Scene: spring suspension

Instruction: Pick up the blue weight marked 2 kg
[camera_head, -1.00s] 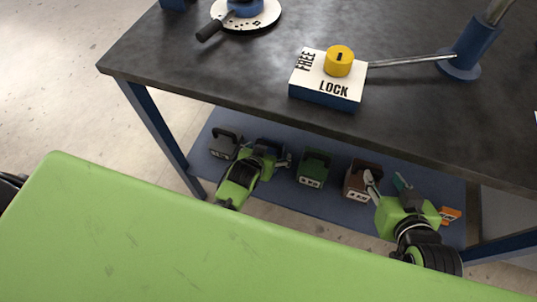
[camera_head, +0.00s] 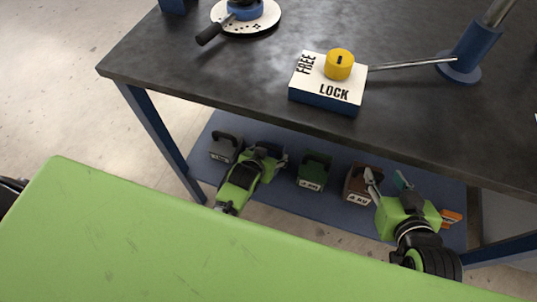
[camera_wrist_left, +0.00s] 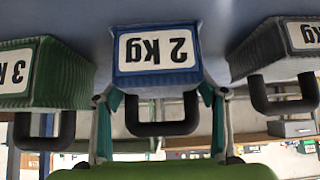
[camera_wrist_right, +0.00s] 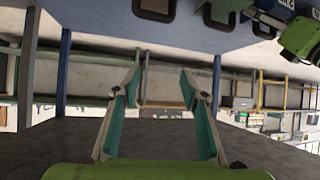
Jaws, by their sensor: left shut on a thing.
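The blue weight with a white "2 kg" label (camera_wrist_left: 156,50) shows upside down in the middle of the left wrist view, its dark handle (camera_wrist_left: 162,122) towards me. My left gripper (camera_wrist_left: 157,95) has one finger on each side of the weight and is shut on it. In the head view my left gripper (camera_head: 267,153) is at the low shelf between the grey and green weights and hides most of the blue one. My right gripper (camera_head: 386,180) is open and empty in front of the shelf's right part; its spread fingers (camera_wrist_right: 160,78) show in the right wrist view.
On the blue low shelf (camera_head: 205,172) stand a grey weight (camera_head: 225,147), a green 3 kg weight (camera_head: 313,172), a brown 4 kg weight (camera_head: 360,185) and an orange one (camera_head: 451,216). The dark tabletop (camera_head: 230,75) overhangs them. A FREE/LOCK box (camera_head: 327,88) stands on top.

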